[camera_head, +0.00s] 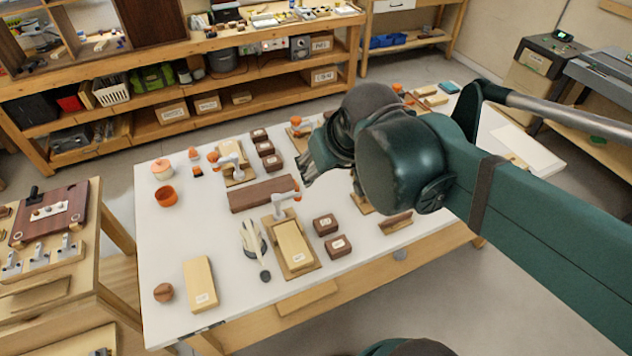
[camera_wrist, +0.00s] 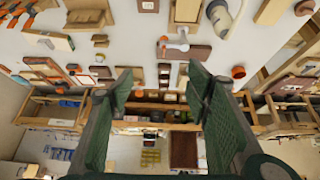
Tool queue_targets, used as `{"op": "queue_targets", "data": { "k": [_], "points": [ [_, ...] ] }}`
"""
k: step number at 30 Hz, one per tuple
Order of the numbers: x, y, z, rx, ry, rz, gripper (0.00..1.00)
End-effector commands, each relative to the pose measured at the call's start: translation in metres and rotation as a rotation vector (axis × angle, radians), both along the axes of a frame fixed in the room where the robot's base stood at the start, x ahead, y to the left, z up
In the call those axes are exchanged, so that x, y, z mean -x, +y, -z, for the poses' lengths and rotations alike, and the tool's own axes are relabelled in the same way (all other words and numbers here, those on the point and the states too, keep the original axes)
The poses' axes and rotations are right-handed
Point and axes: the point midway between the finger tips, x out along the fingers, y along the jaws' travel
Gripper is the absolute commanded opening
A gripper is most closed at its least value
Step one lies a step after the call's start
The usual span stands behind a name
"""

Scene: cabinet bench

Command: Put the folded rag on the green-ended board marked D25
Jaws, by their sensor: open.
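My gripper (camera_head: 308,172) hangs above the middle of the white table, open. In the wrist view its two green fingers (camera_wrist: 160,88) stand wide apart with nothing between them. A small flat teal thing (camera_head: 448,87) at the table's back right may be the folded rag; I cannot tell for sure. Several pale boards with small labels lie on the table: one at the front left (camera_head: 200,284), one at the front middle under a clamp (camera_head: 293,246). My arm hides part of the table.
Orange-handled clamps rise among the boards. The table's front left has free room. Shelving (camera_head: 200,105) stands behind.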

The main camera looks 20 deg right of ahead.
Motion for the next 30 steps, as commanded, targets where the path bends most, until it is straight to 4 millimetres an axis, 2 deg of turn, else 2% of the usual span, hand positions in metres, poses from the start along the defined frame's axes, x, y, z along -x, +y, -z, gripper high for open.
{"op": "queue_targets", "data": {
  "k": [3, 10, 30],
  "points": [
    [0.017, 0.012, 0.009, -0.011, -0.022, -0.007, 0.48],
    [0.036, 0.026, 0.019, -0.029, -0.051, -0.011, 0.48],
    [0.040, 0.028, 0.021, -0.033, -0.057, -0.010, 0.48]
  ]
}}
